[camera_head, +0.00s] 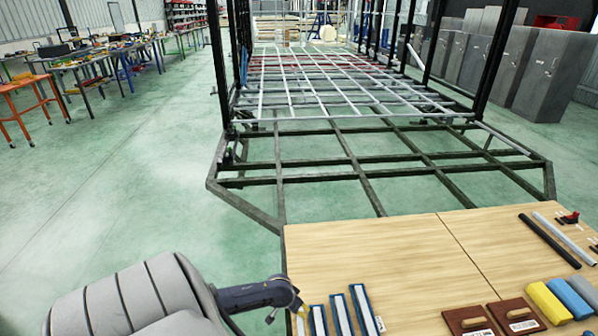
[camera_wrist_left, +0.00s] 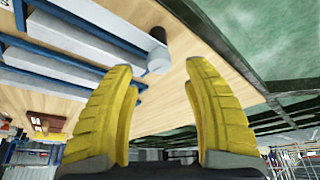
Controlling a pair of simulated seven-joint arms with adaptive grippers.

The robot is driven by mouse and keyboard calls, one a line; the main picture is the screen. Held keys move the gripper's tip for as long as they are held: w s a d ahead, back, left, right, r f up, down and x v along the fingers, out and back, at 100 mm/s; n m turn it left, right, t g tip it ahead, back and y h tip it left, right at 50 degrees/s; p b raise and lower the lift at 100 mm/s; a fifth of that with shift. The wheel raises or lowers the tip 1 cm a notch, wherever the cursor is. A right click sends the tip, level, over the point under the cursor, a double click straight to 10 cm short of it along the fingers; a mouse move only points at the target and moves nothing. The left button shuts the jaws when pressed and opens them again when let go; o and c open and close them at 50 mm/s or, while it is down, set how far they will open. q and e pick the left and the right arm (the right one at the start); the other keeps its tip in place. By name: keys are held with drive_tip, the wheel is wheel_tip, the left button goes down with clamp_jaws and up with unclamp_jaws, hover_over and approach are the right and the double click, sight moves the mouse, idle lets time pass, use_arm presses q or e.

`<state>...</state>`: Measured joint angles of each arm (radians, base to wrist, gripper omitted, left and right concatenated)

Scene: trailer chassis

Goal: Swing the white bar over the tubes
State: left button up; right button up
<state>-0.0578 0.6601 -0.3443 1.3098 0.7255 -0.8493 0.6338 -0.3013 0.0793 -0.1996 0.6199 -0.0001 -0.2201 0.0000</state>
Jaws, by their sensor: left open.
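White-topped tubes with blue sides lie side by side at the table's front edge, such as one in the head view (camera_head: 341,314). They also show at the upper left of the left wrist view (camera_wrist_left: 60,65). A pale bar (camera_wrist_left: 95,30) runs there to a short grey-white round post (camera_wrist_left: 158,58) near the table edge; I cannot tell for sure that it is the white bar. My left gripper (camera_wrist_left: 165,95) has two yellow fingers, open, with nothing seen between them. In the head view it is at the table's left edge (camera_head: 298,308), mostly hidden. My right gripper is out of view.
The wooden table (camera_head: 380,255) has a clear middle. The trailer frame (camera_head: 350,160) stands beyond. Open floor is left.

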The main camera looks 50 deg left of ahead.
use_arm(q)
drive_tip(key=shift+x, duration=1.95)
clamp_jaws()
drive_tip(key=shift+w+r, duration=0.1)
